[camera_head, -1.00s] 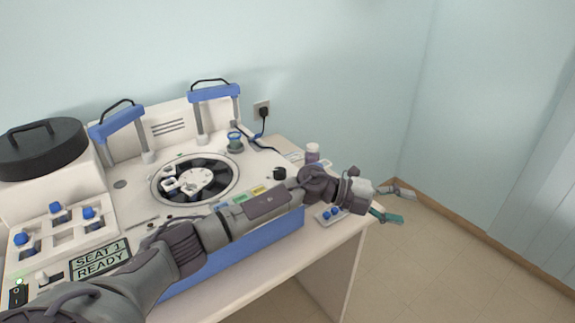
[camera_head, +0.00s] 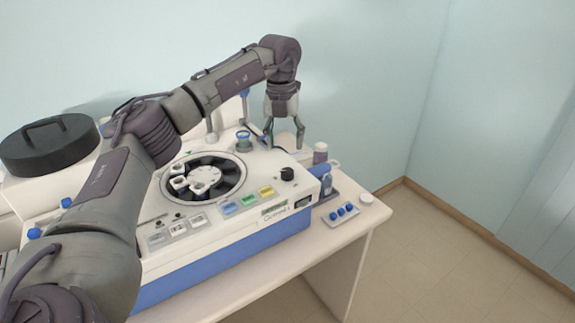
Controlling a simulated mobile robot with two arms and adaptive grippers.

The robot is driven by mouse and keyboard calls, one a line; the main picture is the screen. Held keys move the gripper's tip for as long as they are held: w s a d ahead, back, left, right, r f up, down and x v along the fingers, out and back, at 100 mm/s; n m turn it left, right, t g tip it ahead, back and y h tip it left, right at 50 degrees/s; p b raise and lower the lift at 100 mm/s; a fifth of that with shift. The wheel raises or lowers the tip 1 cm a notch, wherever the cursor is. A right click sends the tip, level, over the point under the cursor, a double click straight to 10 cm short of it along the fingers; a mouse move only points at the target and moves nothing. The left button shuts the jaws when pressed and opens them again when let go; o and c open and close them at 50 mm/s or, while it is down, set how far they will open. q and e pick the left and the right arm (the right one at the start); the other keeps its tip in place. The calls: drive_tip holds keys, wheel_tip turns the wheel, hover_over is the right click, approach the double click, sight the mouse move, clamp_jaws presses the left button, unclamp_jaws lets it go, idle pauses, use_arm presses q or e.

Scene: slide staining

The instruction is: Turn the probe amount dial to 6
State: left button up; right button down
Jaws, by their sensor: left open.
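The black dial (camera_head: 288,173) sits on the right end of the machine's white top panel (camera_head: 265,174), above a small display. Its scale marks are too small to read. My left gripper (camera_head: 285,142) is open and empty, pointing down from the raised left arm. In the picture its fingertips are just above the dial, apart from it, toward the back right of the machine. My right gripper does not show.
A round carousel (camera_head: 240,176) sits left of the dial, with coloured buttons in front. A black lidded pot (camera_head: 45,147) is far left.

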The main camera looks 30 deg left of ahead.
sight(287, 170)
use_arm(q)
drive_tip(key=f+p, duration=0.1)
drive_tip(key=f, duration=0.3)
drive_tip(key=f+p, duration=0.1)
drive_tip(key=f, duration=0.4)
drive_tip(key=shift+w+d, duration=0.1)
drive_tip(key=shift+d, duration=0.1)
drive_tip(key=c, duration=1.2)
drive_tip(key=shift+o, duration=0.2)
